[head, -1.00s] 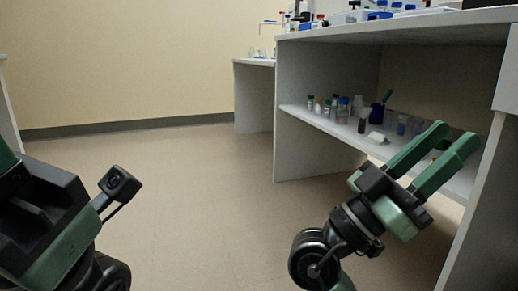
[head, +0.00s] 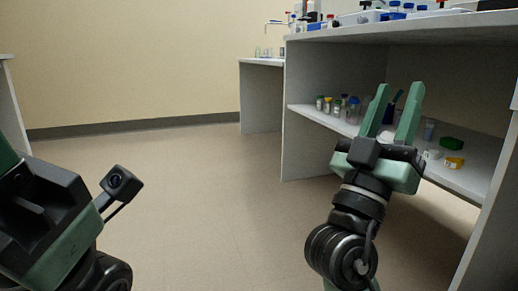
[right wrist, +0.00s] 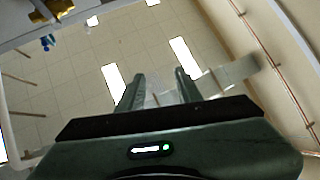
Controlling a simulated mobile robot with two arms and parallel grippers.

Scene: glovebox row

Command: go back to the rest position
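My right gripper (head: 393,112) shows in the head view in front of the bench's lower shelf, with its two green fingers pointing up. The fingers stand apart with nothing between them. In the right wrist view the same fingers (right wrist: 158,88) are spread and empty, with the ceiling and its bright lamps behind. My left arm (head: 60,225) comes in at the lower left of the head view. Its fingers cannot be made out there.
The white bench (head: 300,130) has a lower shelf with several small bottles (head: 340,104), a green item (head: 451,143) and a yellow item (head: 453,162). Blue-capped bottles (head: 394,6) stand on top. Another bench (head: 262,95) stands farther back. The floor (head: 220,190) between my arms is clear.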

